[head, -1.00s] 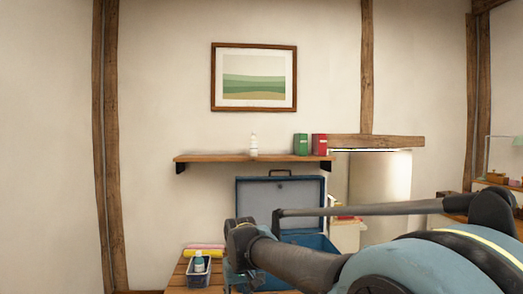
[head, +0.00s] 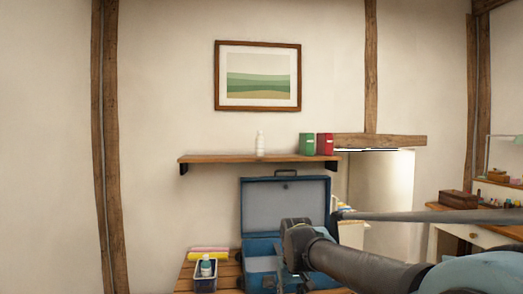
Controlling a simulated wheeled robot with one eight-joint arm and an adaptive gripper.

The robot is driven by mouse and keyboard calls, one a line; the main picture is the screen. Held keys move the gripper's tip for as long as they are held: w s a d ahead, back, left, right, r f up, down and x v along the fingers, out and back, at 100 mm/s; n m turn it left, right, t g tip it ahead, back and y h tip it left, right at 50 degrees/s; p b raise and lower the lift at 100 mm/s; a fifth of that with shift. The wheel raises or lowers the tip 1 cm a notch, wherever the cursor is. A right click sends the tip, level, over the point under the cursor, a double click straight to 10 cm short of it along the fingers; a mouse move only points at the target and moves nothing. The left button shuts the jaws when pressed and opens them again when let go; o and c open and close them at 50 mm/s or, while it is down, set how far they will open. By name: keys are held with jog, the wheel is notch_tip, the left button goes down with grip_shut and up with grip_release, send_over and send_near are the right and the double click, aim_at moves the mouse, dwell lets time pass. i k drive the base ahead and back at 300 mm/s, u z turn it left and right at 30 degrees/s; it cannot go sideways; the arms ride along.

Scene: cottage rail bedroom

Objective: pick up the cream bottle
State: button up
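A small cream bottle (head: 260,144) stands upright on the wooden wall shelf (head: 215,159), left of a green box and a red box. Another bottle (head: 206,267), with a teal label, stands in a small bin at the lower left. My arm reaches in from the lower right.
The open blue suitcase (head: 250,246) stands on a slatted wooden bench (head: 183,283), lid raised below the shelf. The green box (head: 306,145) and red box (head: 325,145) stand at the shelf's right end. A desk (head: 450,226) is at the right. The shelf left of the bottle is clear.

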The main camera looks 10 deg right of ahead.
aim_at(259, 141)
jog(key=i, duration=1)
